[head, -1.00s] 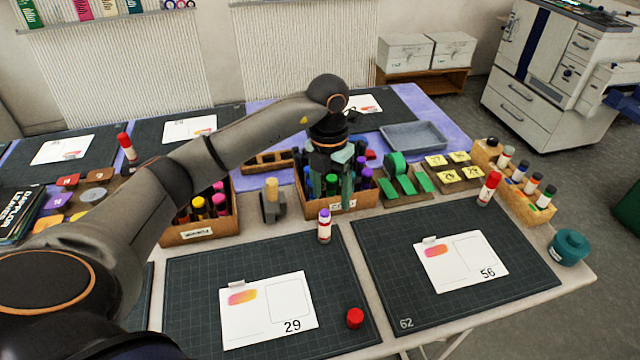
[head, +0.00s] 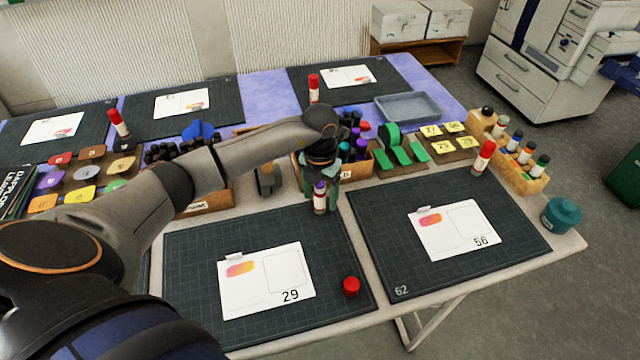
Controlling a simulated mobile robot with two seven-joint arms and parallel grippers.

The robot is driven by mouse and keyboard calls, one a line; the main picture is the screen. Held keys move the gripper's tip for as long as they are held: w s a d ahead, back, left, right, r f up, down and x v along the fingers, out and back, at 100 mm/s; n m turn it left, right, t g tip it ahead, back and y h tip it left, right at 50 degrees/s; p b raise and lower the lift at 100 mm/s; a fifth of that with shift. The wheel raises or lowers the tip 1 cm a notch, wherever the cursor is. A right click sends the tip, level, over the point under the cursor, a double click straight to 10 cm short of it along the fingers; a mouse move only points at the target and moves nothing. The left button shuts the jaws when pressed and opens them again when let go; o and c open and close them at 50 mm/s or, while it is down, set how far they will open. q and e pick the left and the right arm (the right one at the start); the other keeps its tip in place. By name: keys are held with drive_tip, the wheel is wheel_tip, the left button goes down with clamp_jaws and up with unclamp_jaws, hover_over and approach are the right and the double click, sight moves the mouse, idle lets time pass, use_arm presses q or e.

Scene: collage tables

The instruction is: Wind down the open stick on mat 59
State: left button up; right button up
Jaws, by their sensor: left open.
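An open stick (head: 320,199) with a white label and purple top stands upright at the far edge of the dark mat (head: 190,290) that bears card 29. I cannot read a number on this mat. A loose red cap (head: 351,286) rests near its right side. My left gripper (head: 320,203) points down with its fingers open on either side of the stick. I cannot tell whether they touch it. The gripper hides part of the box behind. My right gripper is not in view.
Mat 62 (head: 520,240) with card 56 (head: 455,229) lies to the right. A red-capped stick (head: 483,158) stands behind it. Boxes of markers and a tape holder (head: 390,150) line the middle behind the stick. A teal jar (head: 561,214) stands at the right edge.

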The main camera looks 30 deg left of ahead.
use_arm(q)
drive_tip(key=shift+f, duration=0.15)
clamp_jaws()
idle(1.0)
